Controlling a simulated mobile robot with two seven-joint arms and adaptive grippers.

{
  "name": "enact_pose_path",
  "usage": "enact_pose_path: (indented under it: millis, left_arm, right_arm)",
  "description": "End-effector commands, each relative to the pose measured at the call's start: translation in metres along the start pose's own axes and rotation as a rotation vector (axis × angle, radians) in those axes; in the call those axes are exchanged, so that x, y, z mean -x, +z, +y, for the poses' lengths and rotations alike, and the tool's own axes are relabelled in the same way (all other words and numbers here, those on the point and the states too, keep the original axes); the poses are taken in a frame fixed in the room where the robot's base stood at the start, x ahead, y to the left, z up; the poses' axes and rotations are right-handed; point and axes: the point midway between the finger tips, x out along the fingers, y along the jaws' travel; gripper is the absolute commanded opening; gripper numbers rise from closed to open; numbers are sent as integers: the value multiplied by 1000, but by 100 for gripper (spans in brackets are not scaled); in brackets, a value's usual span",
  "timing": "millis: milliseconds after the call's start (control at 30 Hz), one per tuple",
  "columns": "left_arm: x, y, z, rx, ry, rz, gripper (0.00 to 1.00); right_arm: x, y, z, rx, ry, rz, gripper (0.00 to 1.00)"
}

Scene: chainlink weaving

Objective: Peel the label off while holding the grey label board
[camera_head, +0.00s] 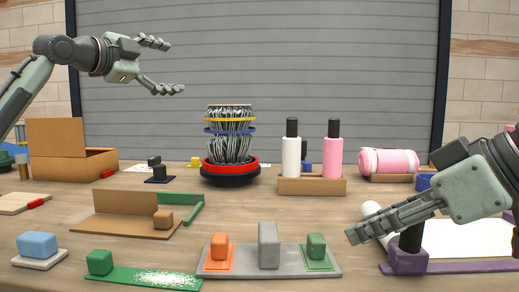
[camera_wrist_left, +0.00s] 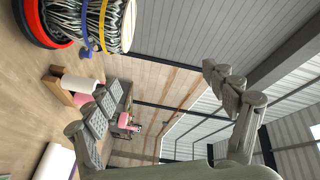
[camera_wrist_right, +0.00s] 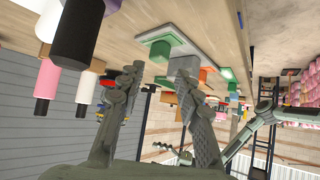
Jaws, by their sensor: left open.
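The grey label board (camera_head: 290,272) lies flat at the front middle of the table. A tall grey block (camera_head: 268,246) stands at its centre. An orange label (camera_head: 219,266) with an orange block on it is at the left, and a green label (camera_head: 318,265) with a green block is at the right. The board also shows in the right wrist view (camera_wrist_right: 188,33), beyond the fingers. My right gripper (camera_head: 352,237) is open and empty, just right of the board and above the table. My left gripper (camera_head: 176,66) is open and empty, high at the upper left, far from the board.
A purple base (camera_head: 450,267) with a dark post stands under my right arm, beside a white sheet. A green strip (camera_head: 150,277) with white grains lies left of the board. A cardboard tray (camera_head: 120,226), a wire-filled holder (camera_head: 230,172) and bottles (camera_head: 333,150) stand farther back.

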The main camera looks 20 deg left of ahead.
Motion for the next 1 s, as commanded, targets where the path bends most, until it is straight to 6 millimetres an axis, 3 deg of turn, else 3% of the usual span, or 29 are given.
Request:
enact_pose_path:
  millis: [133, 300, 467, 600, 700, 800, 1000]
  left_arm:
    - [-30, -47, 70, 129, 256, 29, 84]
    - [-39, -102, 154, 228, 580, -5, 84]
    - [-18, -150, 232, 251, 907, -133, 84]
    - [19, -175, 283, 206, 1154, -343, 84]
    - [48, -181, 303, 154, 1272, -514, 84]
    - [68, -182, 310, 114, 1330, -642, 84]
    - [80, -176, 320, 86, 1361, -733, 84]
  right_arm:
    - [0, 0, 0, 0, 0, 0, 34]
    - [0, 0, 0, 0, 0, 0, 34]
    - [0, 0, 0, 0, 0, 0, 34]
    - [0, 0, 0, 0, 0, 0, 34]
    - [0, 0, 0, 0, 0, 0, 34]
    - [0, 0, 0, 0, 0, 0, 34]
    - [0, 0, 0, 0, 0, 0, 34]
